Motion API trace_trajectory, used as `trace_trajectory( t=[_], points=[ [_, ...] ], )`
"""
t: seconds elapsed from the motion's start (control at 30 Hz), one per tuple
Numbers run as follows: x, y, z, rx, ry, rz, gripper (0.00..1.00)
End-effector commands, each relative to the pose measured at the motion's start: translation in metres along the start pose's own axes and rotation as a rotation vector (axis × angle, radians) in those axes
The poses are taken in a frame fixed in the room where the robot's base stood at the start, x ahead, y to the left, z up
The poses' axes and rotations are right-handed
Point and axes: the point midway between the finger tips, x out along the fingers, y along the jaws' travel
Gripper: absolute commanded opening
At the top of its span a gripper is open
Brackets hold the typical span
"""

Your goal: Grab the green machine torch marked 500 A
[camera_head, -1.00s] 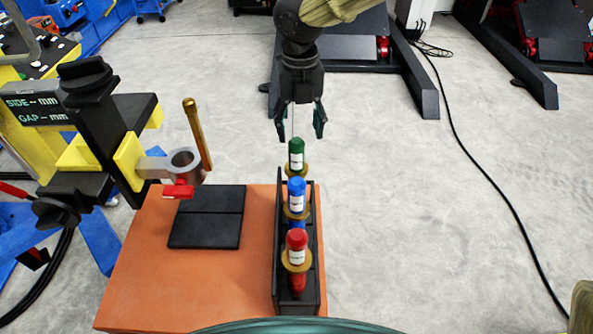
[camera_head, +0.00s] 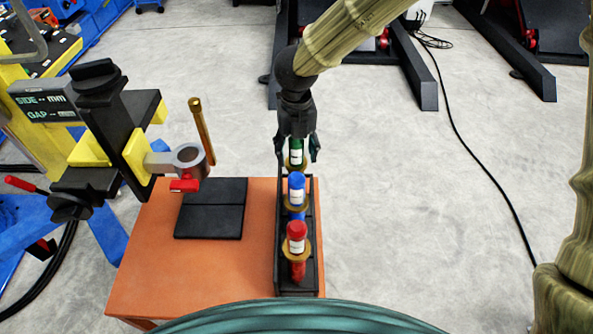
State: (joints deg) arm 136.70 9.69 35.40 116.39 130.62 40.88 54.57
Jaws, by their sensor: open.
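The green torch (camera_head: 296,157) stands upright at the far end of the black rack (camera_head: 312,275), with a white label too small to read. My gripper (camera_head: 297,153) points down over it, open. Its fingers show on the left and right of the green torch, and the top of the torch is hidden by the gripper. Whether the fingers touch it I cannot tell. A blue torch (camera_head: 296,186) stands in the middle of the rack and a red torch (camera_head: 297,238) at the near end, both with white labels.
The rack stands on the right edge of an orange table (camera_head: 160,270). A black pad (camera_head: 210,208) lies left of it. A yellow and black positioner (camera_head: 130,150) with a ring clamp (camera_head: 188,160) and a brass rod (camera_head: 201,130) stands at left.

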Motion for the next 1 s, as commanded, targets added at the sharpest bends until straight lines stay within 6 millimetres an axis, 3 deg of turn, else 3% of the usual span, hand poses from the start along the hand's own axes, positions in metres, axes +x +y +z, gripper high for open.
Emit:
trace_trajectory(
  t=[0.17, 0.2, 0.5, 1.0],
  points=[
    [0.0002, 0.0000, 0.0001, 0.000, 0.000, 0.000, 0.59],
    [0.0002, 0.0000, 0.0001, 0.000, 0.000, 0.000, 0.55],
    [0.0000, -0.0001, 0.0001, 0.000, 0.000, 0.000, 0.00],
    [-0.0027, 0.0002, 0.0009, 0.000, -0.003, 0.001, 0.00]
  ],
)
